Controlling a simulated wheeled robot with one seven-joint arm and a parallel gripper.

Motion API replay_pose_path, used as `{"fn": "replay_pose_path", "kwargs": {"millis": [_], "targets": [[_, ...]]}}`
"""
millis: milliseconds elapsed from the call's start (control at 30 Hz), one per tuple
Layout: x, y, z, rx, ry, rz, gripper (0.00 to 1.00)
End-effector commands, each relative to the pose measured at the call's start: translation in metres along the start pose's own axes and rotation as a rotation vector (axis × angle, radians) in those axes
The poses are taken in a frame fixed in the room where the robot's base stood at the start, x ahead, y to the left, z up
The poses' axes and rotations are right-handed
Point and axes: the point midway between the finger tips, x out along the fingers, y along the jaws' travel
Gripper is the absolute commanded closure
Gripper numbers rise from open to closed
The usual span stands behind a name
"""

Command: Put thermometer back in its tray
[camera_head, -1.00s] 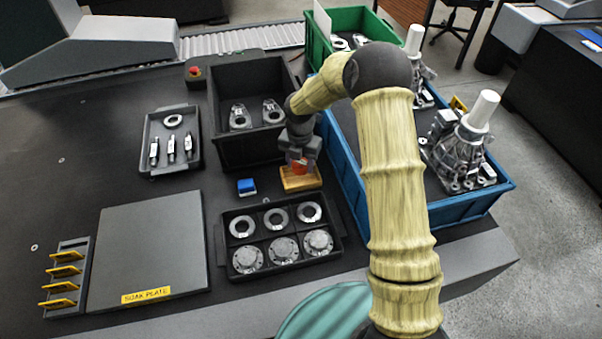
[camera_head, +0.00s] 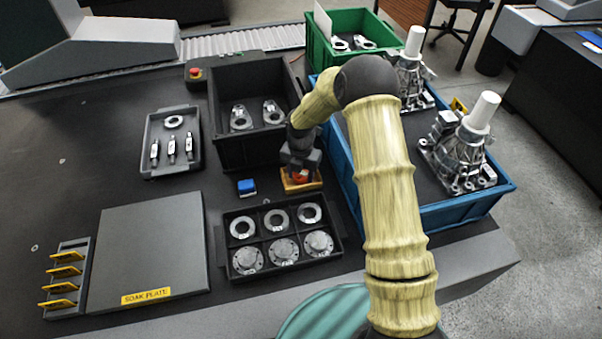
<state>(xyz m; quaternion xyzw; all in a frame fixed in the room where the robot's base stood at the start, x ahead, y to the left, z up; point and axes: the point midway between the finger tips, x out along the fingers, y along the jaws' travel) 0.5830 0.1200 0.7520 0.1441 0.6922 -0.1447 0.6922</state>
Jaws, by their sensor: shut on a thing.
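The thermometer appears to be the small orange-red thing (camera_head: 301,177) at the tips of my gripper (camera_head: 300,172). My gripper points down and is shut on it, and the fingers hide much of it. A small yellow-orange tray (camera_head: 302,187) lies on the dark table directly under my gripper. The thermometer is at the tray, low over it or inside its rim; I cannot tell whether it touches the bottom.
A blue block (camera_head: 246,187) lies just left of the small tray. A black tray of rings and flanges (camera_head: 283,240) is in front. A tall black bin (camera_head: 228,160) stands behind, and a blue crate (camera_head: 437,216) with metal castings stands to the right.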

Motion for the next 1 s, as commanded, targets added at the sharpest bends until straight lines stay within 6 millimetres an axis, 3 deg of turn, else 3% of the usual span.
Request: {"fn": "replay_pose_path", "kwargs": {"millis": [67,100,133,567,1000], "targets": [[0.002,0.0,0.0,0.0,0.001,0.0,0.8],[0.002,0.001,0.0,0.0,0.0,0.0,0.48],[0.002,0.001,0.0,0.0,0.0,0.0,0.43],[-0.006,0.001,0.0,-0.002,-0.001,0.002,0.43],[-0.084,0.001,0.001,0.0,-0.002,0.002,0.43]]}}
